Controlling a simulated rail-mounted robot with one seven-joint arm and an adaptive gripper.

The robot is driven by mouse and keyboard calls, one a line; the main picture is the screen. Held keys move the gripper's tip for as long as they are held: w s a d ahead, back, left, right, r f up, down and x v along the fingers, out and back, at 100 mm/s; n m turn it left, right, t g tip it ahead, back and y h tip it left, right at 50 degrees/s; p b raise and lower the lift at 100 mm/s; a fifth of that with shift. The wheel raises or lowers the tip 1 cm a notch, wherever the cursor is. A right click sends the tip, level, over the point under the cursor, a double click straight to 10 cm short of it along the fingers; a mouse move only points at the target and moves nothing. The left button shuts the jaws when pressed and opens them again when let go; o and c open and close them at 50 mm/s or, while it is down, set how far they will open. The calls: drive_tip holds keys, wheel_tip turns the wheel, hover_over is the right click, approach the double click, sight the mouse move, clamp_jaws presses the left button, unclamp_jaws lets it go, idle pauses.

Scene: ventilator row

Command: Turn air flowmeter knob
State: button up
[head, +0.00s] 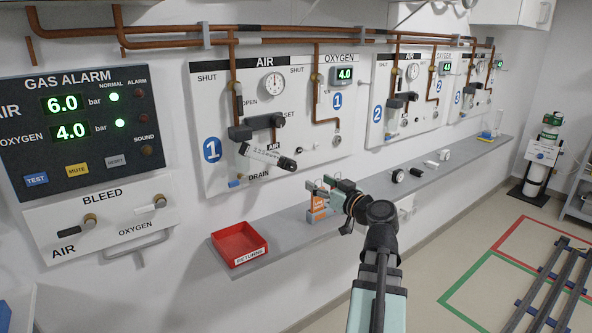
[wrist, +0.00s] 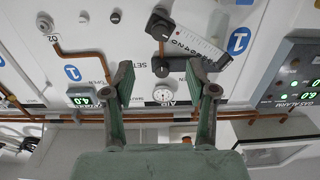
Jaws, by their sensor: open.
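The air flowmeter (head: 262,154) is a pale, tilted, scaled tube on the first wall panel in the head view. Its black knob (head: 287,163) is at its lower right end. In the wrist view, which looks upside down, the flowmeter (wrist: 195,42) slants across the top, with the dark knob (wrist: 160,25) at its left end. My gripper (head: 322,186) is open and empty, to the right of and below the knob in the head view. In the wrist view the open fingers (wrist: 160,75) stand apart, with the knob beyond their tips and no contact visible.
A grey shelf (head: 290,232) runs along the wall beneath the panels. It carries a red returns tray (head: 232,246) and an orange item (head: 318,207) partly behind my gripper. Copper pipes (head: 165,43) run above. The gas alarm box (head: 80,130) is at left.

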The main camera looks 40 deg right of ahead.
sight(294, 168)
drive_tip(key=w, duration=0.7)
drive_tip(key=w+p, duration=0.1)
drive_tip(key=w, duration=0.3)
drive_tip(key=shift+w+d, duration=0.35)
drive_tip(key=shift+c, duration=0.4)
clamp_jaws()
